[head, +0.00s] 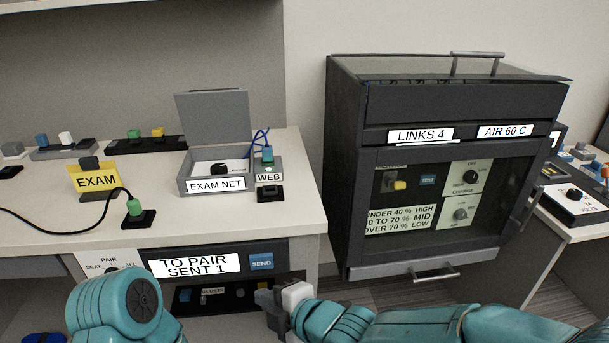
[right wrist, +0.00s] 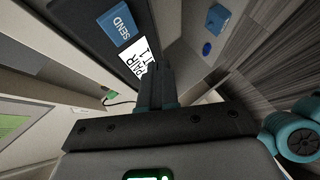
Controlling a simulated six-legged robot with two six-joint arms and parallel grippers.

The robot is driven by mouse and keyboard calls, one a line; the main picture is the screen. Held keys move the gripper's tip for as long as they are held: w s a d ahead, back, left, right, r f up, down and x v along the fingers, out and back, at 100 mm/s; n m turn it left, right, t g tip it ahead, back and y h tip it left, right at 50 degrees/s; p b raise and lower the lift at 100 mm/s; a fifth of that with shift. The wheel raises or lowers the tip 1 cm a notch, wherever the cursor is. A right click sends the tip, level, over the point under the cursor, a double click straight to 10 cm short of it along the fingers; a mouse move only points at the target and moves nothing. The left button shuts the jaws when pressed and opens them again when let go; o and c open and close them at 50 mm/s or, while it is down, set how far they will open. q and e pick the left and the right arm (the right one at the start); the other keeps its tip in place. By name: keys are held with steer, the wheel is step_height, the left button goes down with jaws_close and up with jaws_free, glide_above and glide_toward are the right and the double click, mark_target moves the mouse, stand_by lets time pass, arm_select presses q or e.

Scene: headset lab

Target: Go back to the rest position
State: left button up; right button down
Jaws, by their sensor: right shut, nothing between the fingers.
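My right gripper (head: 268,299) is at the lower middle of the head view, in front of the desk's lower shelf and below the blue SEND button (head: 261,261). Its fingers are shut with nothing between them. They also show shut in the right wrist view (right wrist: 155,85), apart from the SEND button (right wrist: 117,23), which is at the upper left there. A teal link of my left arm shows at the lower left of the head view. My left gripper is not in view.
The desk (head: 60,227) holds an EXAM NET box (head: 216,185) with a raised lid and a yellow EXAM block (head: 95,180). A dark cabinet (head: 350,120) with a glass front and protruding handle (head: 433,274) stands close on the right. A side table (head: 568,232) is beyond it.

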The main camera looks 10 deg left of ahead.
steer(key=d+f+m+g+h, duration=0.1)
steer(key=d+f+m+h, duration=0.55)
steer(key=d+f, duration=1.25)
steer(key=s+d+f+m+g, duration=0.3)
steer(key=s+f+m, duration=0.3)
steer(key=s+m, duration=0.35)
steer(key=s+d+f+m+g, duration=0.3)
steer(key=s+f+m, duration=0.4)
steer(key=s+m, duration=0.25)
step_height(320, 180, up, 26)
steer(key=m+p, duration=0.2)
steer(key=p, duration=2.3)
steer(key=shift+w+a+f, duration=0.15)
steer(key=shift+w+f, duration=0.05)
steer(key=shift+w, duration=0.05)
